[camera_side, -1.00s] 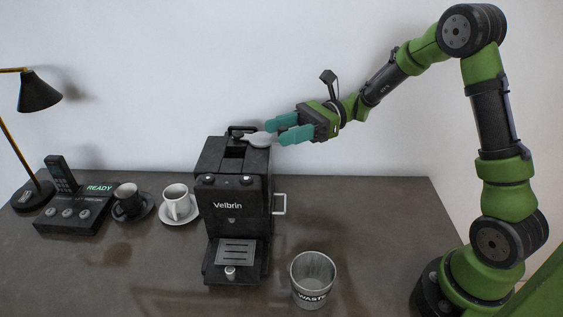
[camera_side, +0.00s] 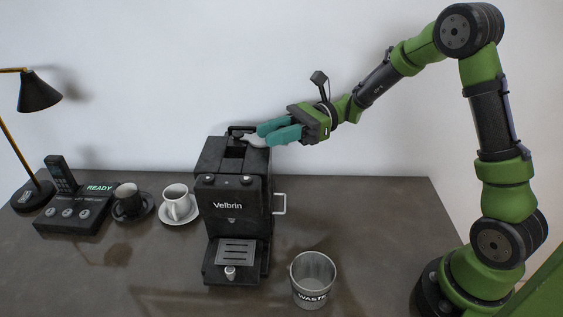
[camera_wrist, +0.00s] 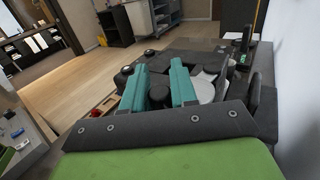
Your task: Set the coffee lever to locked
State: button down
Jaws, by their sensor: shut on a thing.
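The black coffee machine (camera_side: 228,221), marked "Velbrin", stands upright on the counter. A light grey, rounded lever (camera_side: 254,142) sits at the right side of its top. My gripper (camera_side: 264,134) reaches in from the right, with its teal fingers at the lever over the machine's top edge. The fingers partly cover the lever, and their exact contact is hidden. In the wrist view my gripper (camera_wrist: 163,84) has a dark rounded part between its fingers. A pale grey disc-like shape (camera_wrist: 207,90) shows beside the right finger. The lever's locked mark cannot be read.
A waste bin (camera_side: 313,281) stands right of the machine. A control box (camera_side: 72,214) showing "READY" and a lamp (camera_side: 38,95) are farther left.

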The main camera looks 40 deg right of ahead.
aim_at(249, 161)
jog(key=shift+a, duration=0.1)
jog(key=a+m+t+h, duration=0.1)
jog(key=t, duration=0.1)
jog(key=a+m+t+h, duration=0.1)
jog(key=m+t, duration=0.1)
jog(key=s+a+m+t+h, duration=0.1)
jog(key=t, duration=0.1)
jog(key=shift+a+m+t, duration=0.25)
jog(key=shift+m+t, duration=0.15)
jog(key=a+m+t+h, duration=0.2)
jog(key=t, duration=0.1)
jog(key=shift+w+m+h, duration=0.1)
jog(key=shift+m+h, duration=0.2)
jog(key=shift+h, duration=0.1)
jog(key=shift+w+a+m+t+h, duration=0.15)
jog(key=shift+a+m+t+h, duration=0.15)
jog(key=shift+m+t+h, duration=0.3)
jog(key=shift+w+a+m+t+h, duration=0.15)
jog(key=shift+a+m+t+h, duration=0.2)
jog(key=shift+h, duration=0.35)
jog(key=c, duration=1)
grip_release()
jog(key=shift+o, duration=0.2)
jog(key=shift+d, duration=0.1)
